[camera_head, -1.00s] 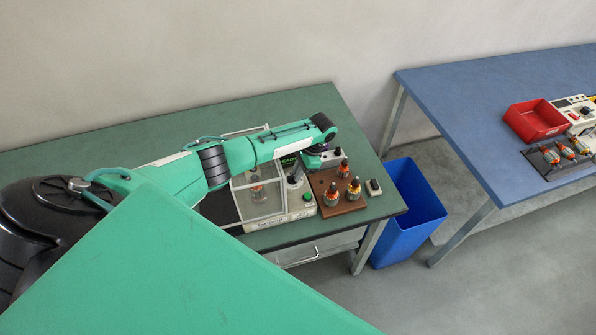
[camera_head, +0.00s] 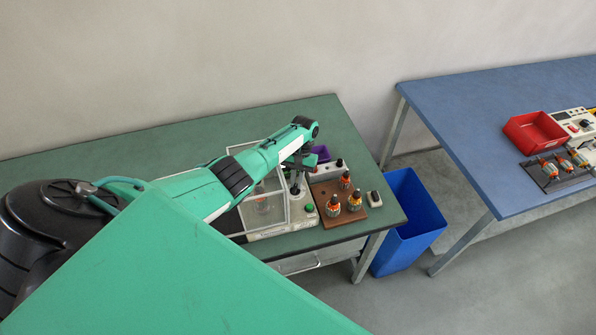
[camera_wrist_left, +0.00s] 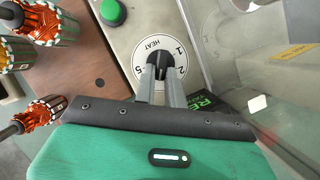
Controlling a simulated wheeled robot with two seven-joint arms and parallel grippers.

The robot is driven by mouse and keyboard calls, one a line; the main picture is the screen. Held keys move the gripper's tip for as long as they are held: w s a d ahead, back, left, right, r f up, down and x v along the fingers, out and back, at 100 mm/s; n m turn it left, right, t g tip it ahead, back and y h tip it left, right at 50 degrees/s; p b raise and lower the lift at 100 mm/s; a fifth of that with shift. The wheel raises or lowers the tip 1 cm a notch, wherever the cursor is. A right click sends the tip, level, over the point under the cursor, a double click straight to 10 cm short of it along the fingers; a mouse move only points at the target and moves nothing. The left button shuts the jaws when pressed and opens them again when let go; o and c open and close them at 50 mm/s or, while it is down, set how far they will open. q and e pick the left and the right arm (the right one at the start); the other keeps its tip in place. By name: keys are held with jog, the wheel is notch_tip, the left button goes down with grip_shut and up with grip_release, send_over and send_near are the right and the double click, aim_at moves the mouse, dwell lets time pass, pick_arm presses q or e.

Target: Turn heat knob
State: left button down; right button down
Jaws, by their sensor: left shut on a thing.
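The heat knob (camera_wrist_left: 158,60) is a black knob on a white round dial marked HEAT (camera_wrist_left: 147,45), with 1, 2 and 5 readable around it. The dial sits on the pale front panel of the machine (camera_head: 262,229). My left gripper (camera_wrist_left: 161,74) is shut on the knob, a grey finger on each side of it. The fingers cover part of the dial's lower edge. In the head view the left gripper (camera_head: 297,184) reaches down onto the machine's right end, and the knob is too small to make out there. My right gripper is not in view.
A green button (camera_wrist_left: 112,12) is near the dial. A brown board (camera_head: 352,211) with several copper armatures stands right of the machine. The machine has a clear guard (camera_head: 263,208). A blue bin (camera_head: 410,215) stands between the green table and the blue table (camera_head: 480,130).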

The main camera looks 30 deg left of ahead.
pick_arm(q)
jog(key=shift+a+r+n+h+p, duration=0.2)
jog(key=shift+n+h+p, duration=0.25)
jog(key=shift+n, duration=0.65)
jog(key=shift+t, duration=0.3)
jog(key=c, duration=1.5)
grip_release()
jog(key=shift+f, duration=0.1)
jog(key=shift+o, duration=0.2)
jog(key=b+v, duration=0.3)
jog(key=v, duration=1)
jog(key=shift+w+f+b, duration=0.1)
jog(key=shift+b, duration=0.25)
jog(key=shift+w+a+r, duration=0.1)
jog(key=shift+a+r, duration=0.05)
jog(key=shift+r, duration=0.3)
